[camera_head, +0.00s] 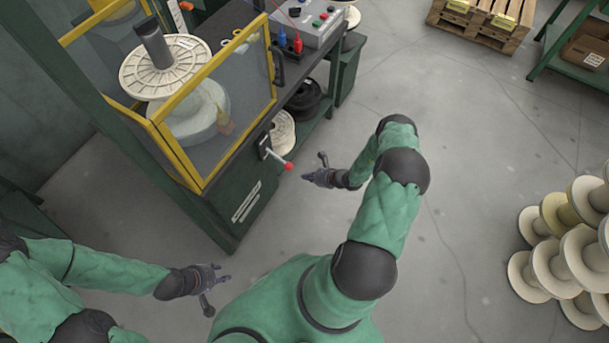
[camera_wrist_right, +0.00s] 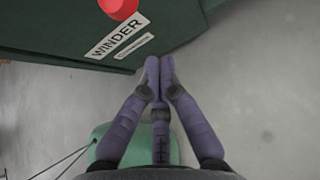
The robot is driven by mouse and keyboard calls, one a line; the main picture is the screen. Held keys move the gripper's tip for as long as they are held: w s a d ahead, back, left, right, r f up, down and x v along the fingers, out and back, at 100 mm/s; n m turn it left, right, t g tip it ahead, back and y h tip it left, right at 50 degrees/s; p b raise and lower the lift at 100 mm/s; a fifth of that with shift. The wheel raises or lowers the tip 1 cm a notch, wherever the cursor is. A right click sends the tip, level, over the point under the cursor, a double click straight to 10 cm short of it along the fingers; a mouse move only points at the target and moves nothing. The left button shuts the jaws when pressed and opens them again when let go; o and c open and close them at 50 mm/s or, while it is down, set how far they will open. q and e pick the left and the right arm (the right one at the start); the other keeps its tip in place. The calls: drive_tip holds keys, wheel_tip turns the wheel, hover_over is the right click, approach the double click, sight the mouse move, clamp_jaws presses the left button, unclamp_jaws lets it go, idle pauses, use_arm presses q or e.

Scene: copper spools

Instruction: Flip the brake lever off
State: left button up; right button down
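The brake lever (camera_head: 276,158) is a short rod with a red knob (camera_head: 288,166), sticking out from the dark green winder cabinet's front. In the right wrist view the red knob (camera_wrist_right: 118,8) is cut off by the top edge. My right gripper (camera_head: 314,167) is just to the right of the knob, apart from it, with its fingers spread in the head view. My left gripper (camera_head: 213,287) is low on the left, open and empty, well away from the lever.
The winder cabinet (camera_head: 222,200) has a yellow-framed clear guard (camera_head: 225,110) and a large cream spool (camera_head: 165,68). A control box (camera_head: 310,20) stands behind it. Several empty spools (camera_head: 560,250) are stacked at right. The grey floor (camera_head: 470,130) between is clear.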

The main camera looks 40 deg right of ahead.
drive_tip(key=b+x, duration=0.3)
drive_tip(key=x, duration=0.6)
drive_tip(key=r, duration=0.4)
drive_tip(key=shift+s+d+r, duration=0.15)
drive_tip(key=shift+s+r, duration=0.1)
drive_tip(key=shift+s, duration=0.1)
